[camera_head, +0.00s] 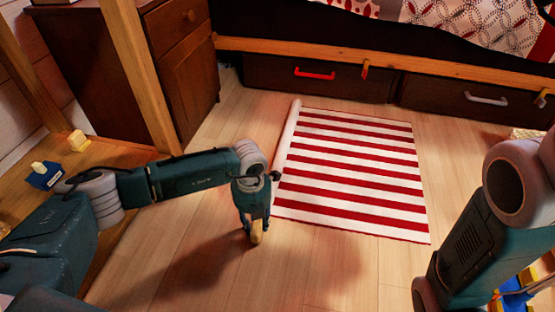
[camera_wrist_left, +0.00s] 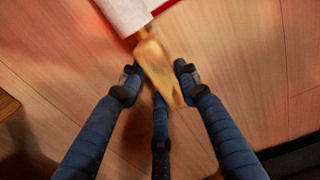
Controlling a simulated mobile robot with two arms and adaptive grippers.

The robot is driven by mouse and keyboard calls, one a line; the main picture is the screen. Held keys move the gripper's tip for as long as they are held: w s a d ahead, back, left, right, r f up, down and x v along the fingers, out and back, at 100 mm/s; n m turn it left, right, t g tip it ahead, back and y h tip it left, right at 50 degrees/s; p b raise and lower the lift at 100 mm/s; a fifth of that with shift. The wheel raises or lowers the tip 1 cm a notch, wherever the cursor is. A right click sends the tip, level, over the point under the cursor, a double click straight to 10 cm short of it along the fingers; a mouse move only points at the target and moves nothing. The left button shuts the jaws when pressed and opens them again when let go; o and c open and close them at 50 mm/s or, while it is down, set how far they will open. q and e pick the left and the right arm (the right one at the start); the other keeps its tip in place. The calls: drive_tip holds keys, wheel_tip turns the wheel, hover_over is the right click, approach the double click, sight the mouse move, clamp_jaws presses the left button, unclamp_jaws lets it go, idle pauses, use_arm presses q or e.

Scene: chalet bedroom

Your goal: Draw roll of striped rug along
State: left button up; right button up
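The rug (camera_head: 355,170) has red and white stripes and lies flat on the floor. Its pale roll (camera_head: 288,135) runs along the left edge. A tan wooden handle (camera_wrist_left: 158,68) sticks out of the roll's near end, and the roll's end also shows in the left wrist view (camera_wrist_left: 124,12). My left gripper (camera_head: 256,228) is low over the floor at this near end. In the left wrist view its fingers (camera_wrist_left: 158,78) are spread on both sides of the handle, with small gaps visible. My right arm shows at the right, but its gripper is out of view.
Bed drawers (camera_head: 335,77) stand just behind the rug. A wooden cabinet (camera_head: 185,70) is at the back left, near a wooden post (camera_head: 140,75). Blue and yellow items (camera_head: 520,285) lie at the lower right. The floor left and in front of the rug is clear.

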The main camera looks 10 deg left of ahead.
use_arm(q)
drive_tip(key=shift+w+d+r, duration=0.1)
drive_tip(key=shift+d, duration=2.45)
drive_tip(key=shift+d, duration=2.5)
drive_tip(key=shift+w+d, duration=0.1)
drive_tip(key=shift+d, duration=2.4)
